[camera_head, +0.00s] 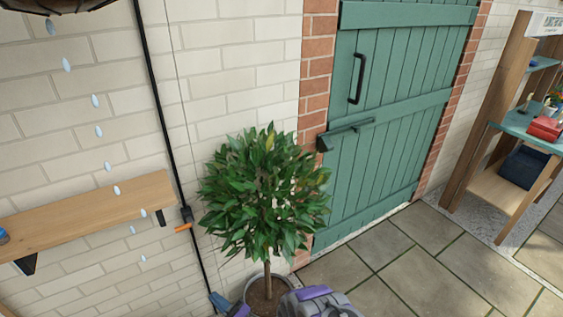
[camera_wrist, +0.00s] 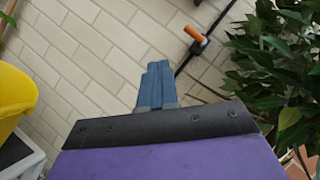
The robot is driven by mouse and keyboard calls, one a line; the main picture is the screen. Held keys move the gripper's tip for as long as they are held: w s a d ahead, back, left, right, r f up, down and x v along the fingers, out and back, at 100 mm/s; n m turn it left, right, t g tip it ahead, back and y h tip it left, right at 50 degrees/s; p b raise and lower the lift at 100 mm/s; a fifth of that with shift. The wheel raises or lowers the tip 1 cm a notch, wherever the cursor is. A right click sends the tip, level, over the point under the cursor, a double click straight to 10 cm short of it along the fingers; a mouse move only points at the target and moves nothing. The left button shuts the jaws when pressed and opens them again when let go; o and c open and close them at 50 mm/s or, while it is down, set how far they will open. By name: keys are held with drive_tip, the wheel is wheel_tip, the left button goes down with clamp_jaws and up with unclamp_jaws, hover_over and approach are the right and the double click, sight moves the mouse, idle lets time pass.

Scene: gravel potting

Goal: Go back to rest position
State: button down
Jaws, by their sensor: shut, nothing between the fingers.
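My gripper (camera_wrist: 158,78) shows in the wrist view with its two blue fingers pressed together and nothing between them. Behind the fingers is the cream brick wall. In the head view, the blue fingertips of my gripper (camera_head: 217,300) show at the bottom edge, left of the tree's pot, with my purple arm in front of the pot. Most of the arm is out of view.
A round leafy tree (camera_head: 265,195) stands in a grey pot (camera_head: 253,286). A black pipe with an orange-handled valve (camera_head: 184,228) runs down the wall, beside a wooden shelf (camera_head: 90,213). Drops fall at left. A yellow container (camera_wrist: 14,95) stands left. Paving (camera_head: 395,270) is clear before the green door (camera_head: 385,130).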

drive_tip(key=w+d+r+n+g+h, duration=0.1)
drive_tip(key=w+d+r+n+h, duration=0.35)
drive_tip(key=w+d, duration=0.4)
drive_tip(key=w+d+r+n+g+h, duration=0.1)
drive_tip(key=w+d+r+n+h, duration=0.3)
drive_tip(key=w+d, duration=0.45)
drive_tip(key=s+d+r+g+h, duration=0.25)
drive_tip(key=d+r+h, duration=0.75)
drive_tip(key=d+r, duration=0.55)
drive_tip(key=s+d+r+n+g+h, duration=0.1)
drive_tip(key=s+d+r+g, duration=0.2)
drive_tip(key=s, duration=0.8)
drive_tip(key=s+d+r+n+g, duration=0.15)
drive_tip(key=s+r, duration=0.35)
drive_tip(key=s, duration=0.5)
drive_tip(key=s+d+r+n+g+h, duration=0.1)
drive_tip(key=s+d+r+g, duration=0.2)
drive_tip(key=s, duration=0.8)
drive_tip(key=s+a+r+n+g+y, duration=0.1)
drive_tip(key=s, duration=0.7)
drive_tip(key=s+a+r+n+g, duration=0.1)
drive_tip(key=s+a+r, duration=0.1)
drive_tip(key=s, duration=0.6)
drive_tip(key=shift+s+r+y, duration=0.2)
drive_tip(key=shift+s+y, duration=0.1)
drive_tip(key=shift+y, duration=0.05)
